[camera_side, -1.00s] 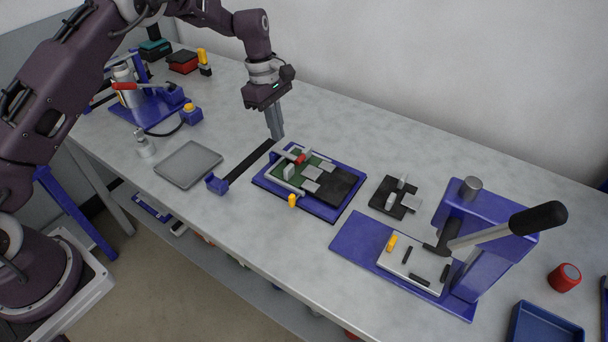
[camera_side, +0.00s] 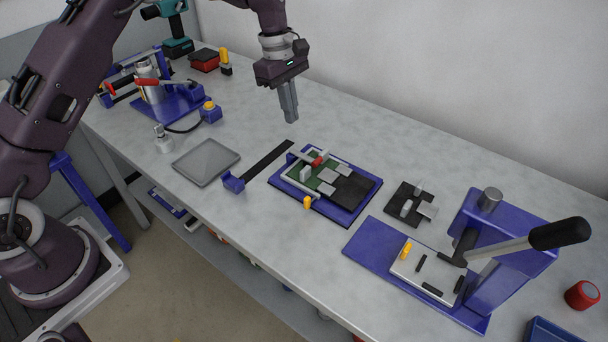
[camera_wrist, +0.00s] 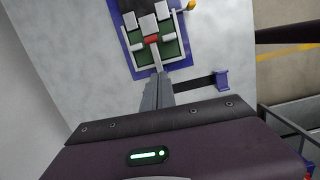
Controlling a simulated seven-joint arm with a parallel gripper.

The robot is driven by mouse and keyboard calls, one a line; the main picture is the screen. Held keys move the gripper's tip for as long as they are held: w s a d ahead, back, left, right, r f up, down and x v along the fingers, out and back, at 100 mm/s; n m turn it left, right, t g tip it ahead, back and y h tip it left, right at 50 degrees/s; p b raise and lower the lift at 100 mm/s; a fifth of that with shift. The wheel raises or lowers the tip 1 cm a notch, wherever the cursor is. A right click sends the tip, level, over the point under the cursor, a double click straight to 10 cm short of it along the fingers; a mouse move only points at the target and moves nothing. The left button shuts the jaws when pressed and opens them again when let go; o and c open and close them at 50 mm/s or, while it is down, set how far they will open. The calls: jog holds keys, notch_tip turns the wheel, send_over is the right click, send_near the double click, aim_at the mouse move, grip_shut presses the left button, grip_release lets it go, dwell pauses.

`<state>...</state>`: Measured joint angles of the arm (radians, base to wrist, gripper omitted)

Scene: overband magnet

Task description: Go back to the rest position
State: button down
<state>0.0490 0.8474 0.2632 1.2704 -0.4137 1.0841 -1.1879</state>
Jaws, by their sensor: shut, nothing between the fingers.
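My gripper (camera_side: 291,116) is shut and empty. It hangs above the bench, behind the black strip and to the upper left of the blue fixture. The blue fixture (camera_side: 371,204) holds a green board (camera_side: 317,182) with grey blocks, a red piece and a black plate. In the wrist view my shut fingers (camera_wrist: 157,80) point toward the fixture's frame (camera_wrist: 178,66); a gap to it shows in the side view.
A blue lever press (camera_side: 510,250) stands at the right. A black plate with grey blocks (camera_side: 404,205) lies between press and fixture. A grey tray (camera_side: 206,162), a black strip (camera_side: 268,158) with a blue end and a blue clamp station (camera_side: 180,106) are at the left. The bench behind the fixture is clear.

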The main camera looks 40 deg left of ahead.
jog(key=s+d+r+m+t, duration=0.1)
jog(key=s+r+m+t, duration=0.2)
jog(key=s+r+m, duration=1.1)
jog(key=s+r+m+t+y, duration=0.2)
jog(key=s+m, duration=0.1)
jog(key=s, duration=1.9)
jog(key=shift+a, duration=0.25)
